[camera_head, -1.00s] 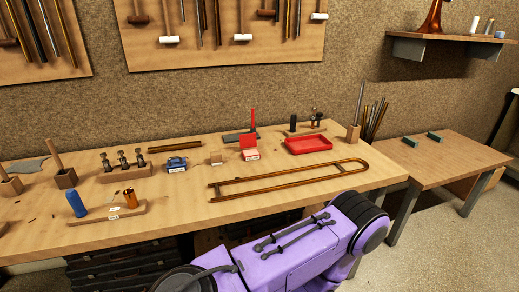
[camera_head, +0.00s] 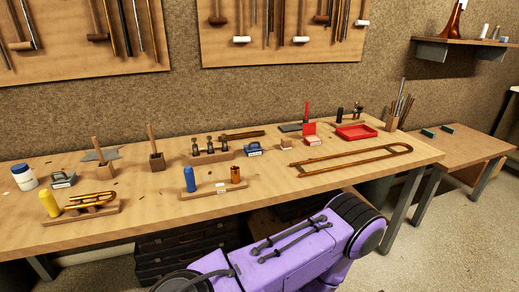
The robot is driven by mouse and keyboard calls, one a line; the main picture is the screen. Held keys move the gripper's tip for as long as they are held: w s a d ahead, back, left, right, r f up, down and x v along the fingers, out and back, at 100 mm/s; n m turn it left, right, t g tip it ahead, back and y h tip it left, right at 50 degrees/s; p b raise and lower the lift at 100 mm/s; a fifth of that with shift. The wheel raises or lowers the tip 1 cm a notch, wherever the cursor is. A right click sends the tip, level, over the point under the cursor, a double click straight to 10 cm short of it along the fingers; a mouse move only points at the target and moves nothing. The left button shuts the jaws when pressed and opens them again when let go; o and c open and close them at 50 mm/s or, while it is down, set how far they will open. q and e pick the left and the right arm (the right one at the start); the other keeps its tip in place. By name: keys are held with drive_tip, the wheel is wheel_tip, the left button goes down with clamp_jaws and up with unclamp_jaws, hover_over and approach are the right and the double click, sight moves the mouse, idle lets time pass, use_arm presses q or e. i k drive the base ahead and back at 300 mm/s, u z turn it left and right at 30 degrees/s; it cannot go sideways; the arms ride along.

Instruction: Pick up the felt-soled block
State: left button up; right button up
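A small tan wooden block (camera_head: 287,142) sits on the long workbench (camera_head: 290,200), left of a red open-lidded box (camera_head: 311,139). Its underside is hidden, so I cannot tell whether it has a felt sole. Two small dark green blocks, a left one (camera_head: 427,133) and a right one (camera_head: 447,128), lie on the lower side table; they are too small to make out further. Neither of my grippers is in view.
A red tray (camera_head: 356,132) and a long brass slide (camera_head: 350,160) lie on the bench's right part. A blue cylinder (camera_head: 189,179), a yellow cylinder (camera_head: 49,203) and a white jar (camera_head: 24,177) stand further left. The bench's front middle is mostly clear.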

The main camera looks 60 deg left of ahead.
sight(287, 143)
drive_tip(key=u, duration=0.05)
drive_tip(key=k, duration=0.2)
drive_tip(key=u, duration=0.95)
